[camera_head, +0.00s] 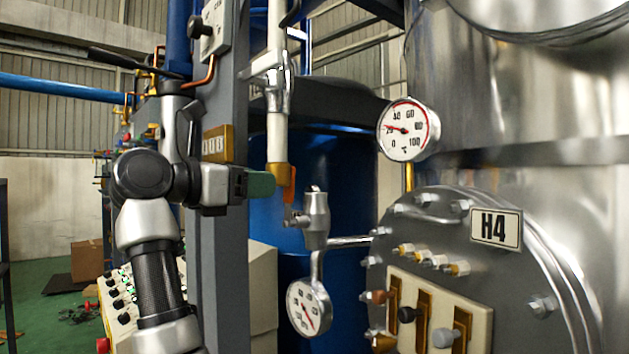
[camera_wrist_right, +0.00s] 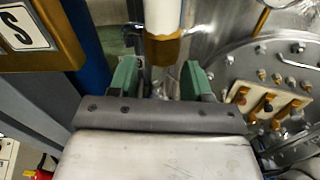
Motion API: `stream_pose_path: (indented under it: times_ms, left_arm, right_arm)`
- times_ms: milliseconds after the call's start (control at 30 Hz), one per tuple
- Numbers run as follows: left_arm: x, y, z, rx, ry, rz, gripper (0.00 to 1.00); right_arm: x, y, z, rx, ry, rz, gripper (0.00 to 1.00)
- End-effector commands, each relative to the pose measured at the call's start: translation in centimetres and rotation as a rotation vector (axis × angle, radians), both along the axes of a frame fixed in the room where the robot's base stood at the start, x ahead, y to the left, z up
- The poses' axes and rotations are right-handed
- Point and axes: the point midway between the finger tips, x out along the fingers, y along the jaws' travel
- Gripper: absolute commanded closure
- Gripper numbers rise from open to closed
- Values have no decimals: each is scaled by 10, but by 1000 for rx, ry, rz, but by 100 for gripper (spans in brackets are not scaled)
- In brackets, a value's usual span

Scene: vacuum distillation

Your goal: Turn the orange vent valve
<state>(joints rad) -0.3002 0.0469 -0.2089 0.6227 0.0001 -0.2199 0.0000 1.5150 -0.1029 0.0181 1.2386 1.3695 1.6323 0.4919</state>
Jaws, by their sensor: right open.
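The orange vent valve handle (camera_head: 289,185) hangs beside the brass fitting (camera_head: 277,170) at the lower end of a white vertical pipe in the head view. My right gripper (camera_head: 262,184) has green fingers and is just left of the handle, at about its height. In the right wrist view my right gripper (camera_wrist_right: 160,78) is open, with a finger to each side. The brass fitting (camera_wrist_right: 162,50) shows beyond the gap between the fingers. The orange handle is not clear there, and contact cannot be told. My left gripper is not in view.
A grey upright post (camera_head: 222,270) stands behind my right arm. A blue tank (camera_head: 340,200) is behind the pipe. A round dial gauge (camera_head: 308,307), a temperature gauge (camera_head: 404,130) and a bolted steel flange (camera_head: 450,225) marked H4 crowd the right side.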

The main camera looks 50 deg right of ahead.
Motion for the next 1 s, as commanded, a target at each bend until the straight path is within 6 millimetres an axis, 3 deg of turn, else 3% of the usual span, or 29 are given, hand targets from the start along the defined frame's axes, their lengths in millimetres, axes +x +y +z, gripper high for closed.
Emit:
stream_pose_path:
  times_ms: [100,267,433,633,933,1000]
  left_arm:
    - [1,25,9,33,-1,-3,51]
    - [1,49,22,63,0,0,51]
    - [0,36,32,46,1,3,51]
    - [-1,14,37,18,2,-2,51]
    - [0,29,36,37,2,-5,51]
    - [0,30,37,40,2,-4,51]
  right_arm:
    - [-3,-20,2,-1,1,-6,51]
    - [-6,-53,3,-3,2,-7,51]
    - [-9,-80,2,-5,5,-7,51]
    - [-11,-96,0,-4,4,-4,51]
    - [-11,-99,-1,-4,4,-3,51]
    - [-11,-99,-1,-4,4,-3,60]
